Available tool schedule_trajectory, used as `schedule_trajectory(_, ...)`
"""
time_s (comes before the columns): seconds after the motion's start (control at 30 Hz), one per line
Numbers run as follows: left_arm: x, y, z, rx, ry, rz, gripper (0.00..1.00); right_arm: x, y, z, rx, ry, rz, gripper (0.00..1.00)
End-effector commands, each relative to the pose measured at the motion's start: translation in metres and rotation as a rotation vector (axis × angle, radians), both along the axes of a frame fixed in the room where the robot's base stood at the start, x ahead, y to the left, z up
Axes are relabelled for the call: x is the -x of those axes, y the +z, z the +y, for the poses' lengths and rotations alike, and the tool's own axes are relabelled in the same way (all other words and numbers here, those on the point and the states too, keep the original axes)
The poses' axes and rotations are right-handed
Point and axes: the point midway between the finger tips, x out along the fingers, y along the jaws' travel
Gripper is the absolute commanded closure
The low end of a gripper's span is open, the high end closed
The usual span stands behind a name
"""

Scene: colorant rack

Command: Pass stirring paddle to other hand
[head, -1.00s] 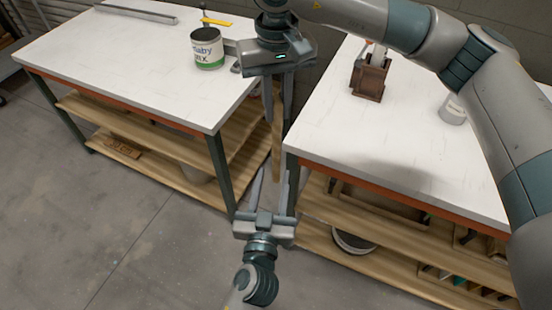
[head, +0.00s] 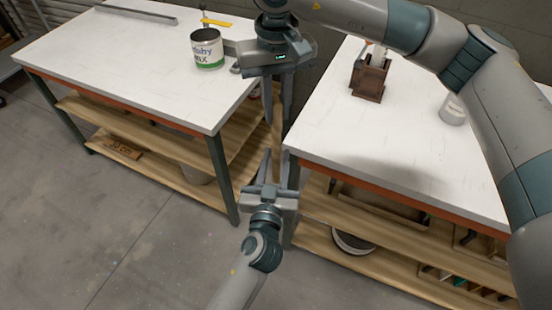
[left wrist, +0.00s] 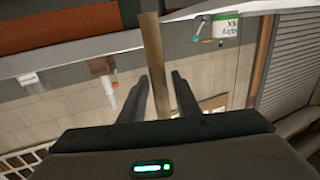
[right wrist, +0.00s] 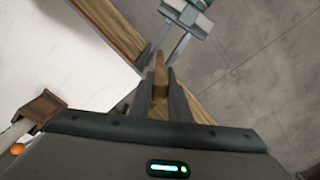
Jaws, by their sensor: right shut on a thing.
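The stirring paddle (right wrist: 160,80) is a long, thin wooden stick. My right gripper (head: 277,115) is shut on it, pointing down over the gap between the tables. In the right wrist view the paddle sits between its fingers. My left gripper (head: 276,165) is below, pointing up, its fingers apart. The left wrist view shows the paddle (left wrist: 154,55) running down the picture between or just beyond the left fingers (left wrist: 160,85); I cannot tell whether they touch it. In the head view most of the paddle is hidden by the right fingers.
The right table (head: 400,145) holds a brown wooden holder (head: 369,78) and a pale cup (head: 453,110). Both table edges are close to the grippers. The floor in front is clear.

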Motion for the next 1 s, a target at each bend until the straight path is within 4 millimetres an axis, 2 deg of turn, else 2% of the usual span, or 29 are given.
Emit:
schedule_trajectory(0.03, 0.0, 0.0, 0.0, 0.0, 0.0, 0.0, 0.84, 0.0, 0.0, 0.0, 0.0, 0.0, 0.0, 1.0)
schedule_trajectory(0.1, 0.0, 0.0, 0.0, 0.0, 0.0, 0.0, 1.0, 0.0, 0.0, 0.0, 0.0, 0.0, 0.0, 1.0)
schedule_trajectory(0.17, 0.0, 0.0, 0.0, 0.0, 0.0, 0.0, 1.0, 0.0, 0.0, 0.0, 0.0, 0.0, 0.0, 1.0)
schedule_trajectory(0.2, 0.0, 0.0, 0.0, 0.0, 0.0, 0.0, 1.0, 0.0, 0.0, 0.0, 0.0, 0.0, 0.0, 0.79)
schedule_trajectory(0.27, 0.0, 0.0, 0.0, 0.0, 0.0, 0.0, 1.0, 0.0, 0.0, 0.0, 0.0, 0.0, 0.0, 0.64)
schedule_trajectory(0.3, 0.0, 0.0, 0.0, 0.0, 0.0, 0.0, 1.0, 0.0, 0.0, 0.0, 0.0, 0.0, 0.0, 0.61)
schedule_trajectory(0.73, 0.0, 0.0, 0.0, 0.0, 0.0, 0.0, 1.0, 0.0, 0.006, 0.0, 0.0, 0.0, -0.001, 0.61)
schedule_trajectory(0.87, 0.0, 0.0, 0.0, 0.0, 0.0, 0.0, 1.0, 0.0, 0.018, 0.0, 0.0, 0.0, -0.002, 0.61)
schedule_trajectory(1.0, 0.0, 0.0, 0.0, 0.0, 0.0, 0.0, 1.0, -0.001, 0.038, 0.0, -0.001, 0.0, -0.003, 0.61)
